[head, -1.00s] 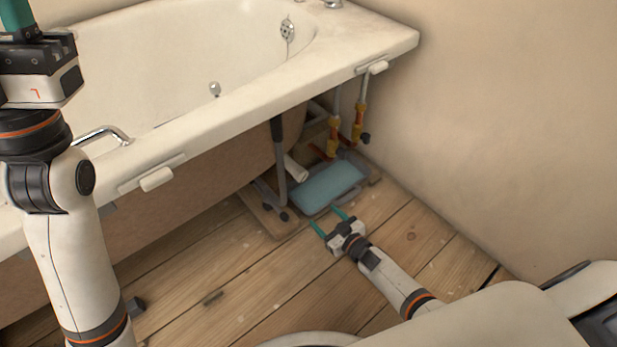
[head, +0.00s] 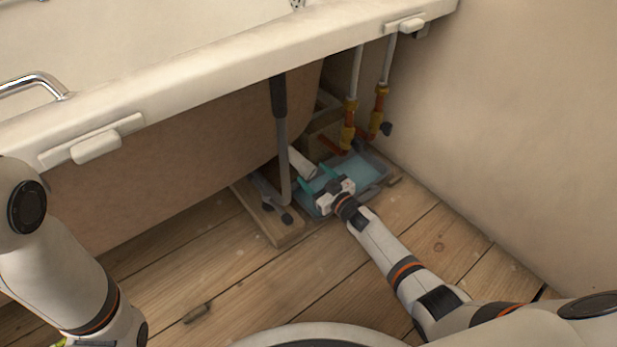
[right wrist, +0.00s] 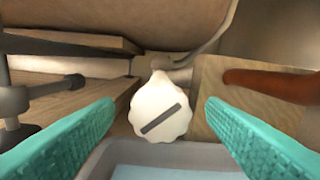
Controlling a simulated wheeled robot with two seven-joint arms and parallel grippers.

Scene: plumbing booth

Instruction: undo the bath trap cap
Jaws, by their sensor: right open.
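The bath trap cap (right wrist: 160,108) is a white scalloped disc with a dark slanted bar across its face. It sits straight ahead in the right wrist view, between and beyond my fingers, with a visible gap on both sides. In the head view the white trap (head: 300,163) shows under the bath, just past my fingertips. My right gripper (head: 317,176) is open and empty, with teal fingers (right wrist: 160,133) on either side of the cap's line. It reaches in low over the tray. My left arm stands at the left edge of the head view; its gripper is out of the picture.
A grey tray with blue inside (head: 372,178) lies below my right gripper. A grey bath leg (head: 283,150) stands close on the left, on a wooden board (head: 270,226). Copper pipes with yellow fittings (head: 348,135) rise at right. The bath rim (head: 215,84) overhangs.

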